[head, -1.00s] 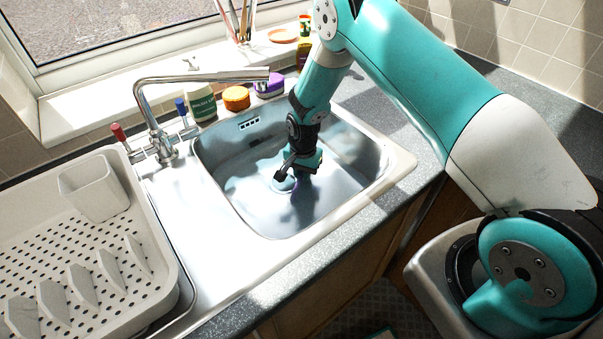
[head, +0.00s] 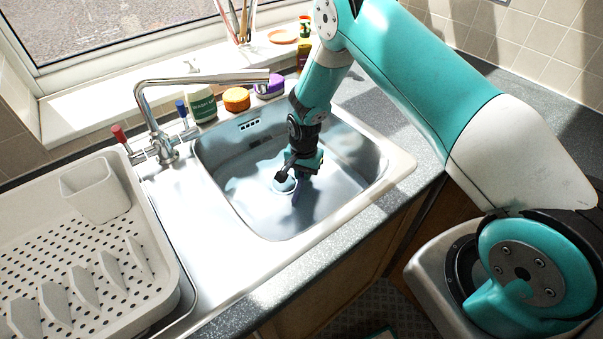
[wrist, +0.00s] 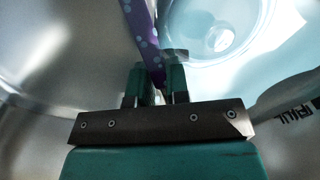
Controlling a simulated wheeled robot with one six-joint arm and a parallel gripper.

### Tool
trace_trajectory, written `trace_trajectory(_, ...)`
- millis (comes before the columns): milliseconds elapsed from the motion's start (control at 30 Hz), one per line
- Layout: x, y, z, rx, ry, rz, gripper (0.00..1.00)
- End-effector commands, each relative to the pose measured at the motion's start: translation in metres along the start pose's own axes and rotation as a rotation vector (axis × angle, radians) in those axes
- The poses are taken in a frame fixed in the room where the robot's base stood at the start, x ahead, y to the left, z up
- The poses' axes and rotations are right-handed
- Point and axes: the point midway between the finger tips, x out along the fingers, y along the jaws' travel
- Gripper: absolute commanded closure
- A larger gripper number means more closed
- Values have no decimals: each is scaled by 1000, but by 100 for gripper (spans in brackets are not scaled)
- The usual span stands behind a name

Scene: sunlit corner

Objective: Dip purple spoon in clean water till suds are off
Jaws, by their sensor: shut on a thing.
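My gripper (head: 298,177) is down inside the steel sink basin (head: 225,185), pointing downward. In the wrist view its two fingers (wrist: 155,84) are shut on the purple spoon (wrist: 146,40). The spoon extends away from the fingers toward the top of the picture, and its far end is out of view. Pale round spots dot its purple surface; I cannot tell whether they are suds or pattern. In the head view only a small purple part (head: 296,199) shows below the gripper. Clear, bluish water (head: 262,204) lies in the basin, but how deep the spoon reaches is unclear.
The round drain (wrist: 213,38) is close beside the spoon. A tap (head: 205,78) reaches over the back of the sink. A dish rack (head: 70,250) fills the left.

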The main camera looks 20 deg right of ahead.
Motion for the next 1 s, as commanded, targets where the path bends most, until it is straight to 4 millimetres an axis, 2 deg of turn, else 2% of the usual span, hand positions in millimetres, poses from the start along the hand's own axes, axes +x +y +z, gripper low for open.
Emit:
trace_trajectory(33, -10, 2, -4, 11, 9, 2, 100)
trace_trajectory(100, -17, 1, -5, 11, 10, 0, 100)
trace_trajectory(1000, -94, 0, -5, 8, 12, -4, 100)
